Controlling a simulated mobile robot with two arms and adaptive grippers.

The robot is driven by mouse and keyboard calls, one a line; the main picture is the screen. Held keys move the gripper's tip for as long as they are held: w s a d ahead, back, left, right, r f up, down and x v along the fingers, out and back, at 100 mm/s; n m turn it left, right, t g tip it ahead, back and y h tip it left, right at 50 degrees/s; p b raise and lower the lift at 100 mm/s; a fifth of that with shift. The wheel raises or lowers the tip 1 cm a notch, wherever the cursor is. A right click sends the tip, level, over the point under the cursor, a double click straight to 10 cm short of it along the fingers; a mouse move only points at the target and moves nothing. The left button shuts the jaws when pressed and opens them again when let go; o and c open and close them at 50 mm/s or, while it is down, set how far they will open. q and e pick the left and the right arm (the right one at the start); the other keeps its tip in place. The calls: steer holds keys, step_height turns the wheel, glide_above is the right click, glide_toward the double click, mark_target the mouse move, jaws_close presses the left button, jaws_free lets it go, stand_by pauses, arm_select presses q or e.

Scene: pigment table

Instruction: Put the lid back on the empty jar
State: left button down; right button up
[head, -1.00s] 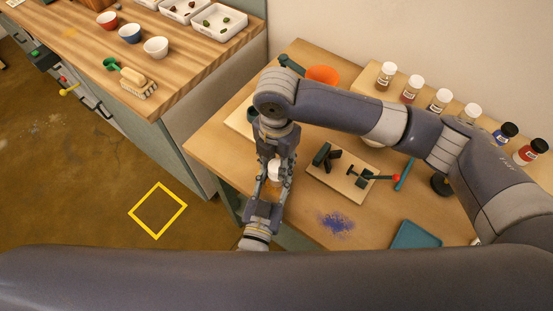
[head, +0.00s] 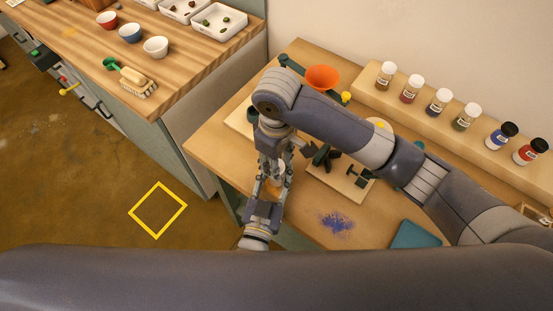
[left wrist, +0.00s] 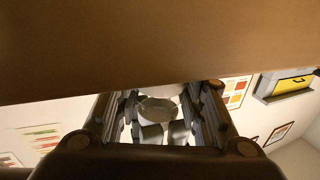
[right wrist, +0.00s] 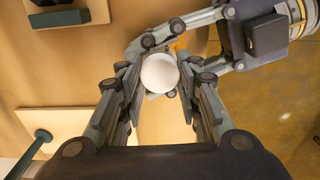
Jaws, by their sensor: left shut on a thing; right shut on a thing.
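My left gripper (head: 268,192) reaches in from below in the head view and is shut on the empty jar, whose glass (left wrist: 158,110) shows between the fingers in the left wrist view. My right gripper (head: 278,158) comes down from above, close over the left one. It is shut on the white lid (right wrist: 160,73), a round disc between its fingertips in the right wrist view. Jar and lid are mostly covered by fingers in the head view. The lid is directly over the jar or touching it; I cannot tell whether it is seated.
Several pigment jars (head: 440,102) stand on a raised shelf at the back. An orange funnel (head: 322,78), a board with dark tools (head: 340,180), blue spilled powder (head: 336,222) and a teal tray (head: 415,235) are on the table. The grippers are near its left edge.

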steer(key=o, duration=1.2)
steer(key=shift+o, duration=0.2)
step_height(320, 180, up, 12)
arm_select(q)
steer(key=c, duration=1)
jaws_free()
steer(key=shift+o, duration=0.2)
steer(key=v, duration=1.2)
